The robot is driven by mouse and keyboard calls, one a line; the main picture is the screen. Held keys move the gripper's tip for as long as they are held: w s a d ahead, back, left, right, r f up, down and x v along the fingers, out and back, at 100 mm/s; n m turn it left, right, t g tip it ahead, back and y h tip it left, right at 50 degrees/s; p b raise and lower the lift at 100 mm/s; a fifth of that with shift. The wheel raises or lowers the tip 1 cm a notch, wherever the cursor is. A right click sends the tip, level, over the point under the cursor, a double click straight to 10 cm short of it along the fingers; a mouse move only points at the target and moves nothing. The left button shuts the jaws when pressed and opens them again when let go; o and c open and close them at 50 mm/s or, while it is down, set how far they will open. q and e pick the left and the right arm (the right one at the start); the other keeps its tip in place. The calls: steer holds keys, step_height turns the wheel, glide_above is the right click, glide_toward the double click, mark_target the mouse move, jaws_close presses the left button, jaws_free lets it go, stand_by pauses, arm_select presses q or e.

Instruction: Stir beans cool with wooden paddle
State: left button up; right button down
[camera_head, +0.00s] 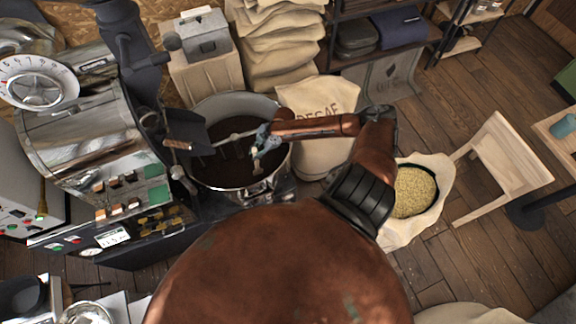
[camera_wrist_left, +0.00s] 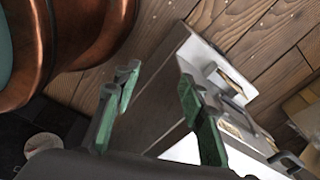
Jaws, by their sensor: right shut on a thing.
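The round metal cooling pan (camera_head: 281,107) stands in the middle of the head view, holding dark roasted beans (camera_head: 215,168). My right gripper (camera_head: 264,143) reaches over the pan from the right and is shut on the wooden paddle (camera_head: 258,187). The paddle's pale lower end shows over the beans near the pan's front right; its grip is mostly hidden by the fingers. I cannot tell how deep it sits in the beans. My left gripper (camera_wrist_left: 157,88) shows only in the left wrist view, open and empty, its green fingers apart.
The roaster (camera_head: 85,135) stands left of the pan, its dark chute above the pan's left side. A DECAF sack (camera_head: 322,95) stands behind right. A sack of pale beans (camera_head: 415,190) and a wooden chair (camera_head: 503,165) are on the right. A grey-white cabinet (camera_wrist_left: 165,110) lies below my left gripper.

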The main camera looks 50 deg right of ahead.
steer(key=s+d+b, duration=0.2)
steer(key=s+d, duration=0.2)
steer(key=d, duration=0.4)
steer(key=w+a+p, duration=0.2)
steer(key=w+a, duration=0.4)
steer(key=a, duration=0.6)
steer(key=shift+w+a, duration=0.3)
step_height(320, 180, up, 29)
steer(key=p, duration=1)
